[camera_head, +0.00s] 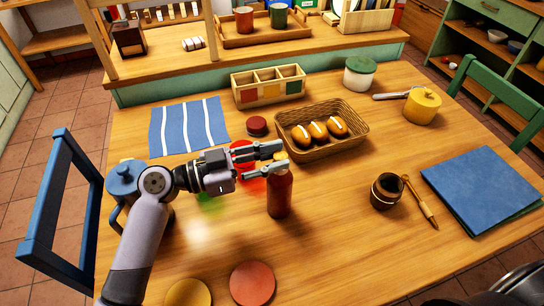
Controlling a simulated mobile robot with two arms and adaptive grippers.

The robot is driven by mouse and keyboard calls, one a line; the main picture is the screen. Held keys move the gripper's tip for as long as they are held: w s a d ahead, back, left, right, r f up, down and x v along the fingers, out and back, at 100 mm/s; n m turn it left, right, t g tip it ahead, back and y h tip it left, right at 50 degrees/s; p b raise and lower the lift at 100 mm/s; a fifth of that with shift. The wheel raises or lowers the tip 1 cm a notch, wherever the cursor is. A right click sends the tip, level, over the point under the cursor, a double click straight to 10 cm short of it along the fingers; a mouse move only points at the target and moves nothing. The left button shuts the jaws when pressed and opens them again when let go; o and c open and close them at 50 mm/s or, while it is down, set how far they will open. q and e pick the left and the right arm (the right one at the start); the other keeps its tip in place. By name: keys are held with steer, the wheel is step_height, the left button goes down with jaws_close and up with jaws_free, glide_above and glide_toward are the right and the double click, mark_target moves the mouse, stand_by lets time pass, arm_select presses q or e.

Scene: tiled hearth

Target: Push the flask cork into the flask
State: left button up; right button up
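The flask (280,195) is a dark red bottle standing upright on the table, right of the picture's centre line. My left gripper (280,159) reaches in from the left, with its fingertips at the flask's top. The small yellowish flask cork (281,156) shows between the fingertips, above the flask's neck. The fingers appear closed on it. The lower finger hides the flask's mouth, so I cannot tell whether the cork touches it. My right gripper is not in view.
A bread basket (345,147) stands just behind the flask. A dark brown jar (385,191) and a wooden brush-like tool (420,203) lie to the right. A blue lidded pot (124,178) stands beside my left arm. Red (252,284) and yellow (188,293) discs lie in front.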

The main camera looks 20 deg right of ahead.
arm_select(q)
steer(key=o, duration=0.5)
steer(key=shift+f, duration=0.25)
steer(key=shift+o, duration=0.4)
steer(key=shift+o, duration=0.9)
steer(key=shift+a, duration=0.2)
steer(key=shift+s+a+b, duration=0.1)
steer(key=shift+a+b, duration=1.05)
steer(key=shift+a, duration=0.9)
steer(key=shift+r, duration=0.1)
step_height(320, 180, up, 10)
steer(key=shift+r, duration=0.2)
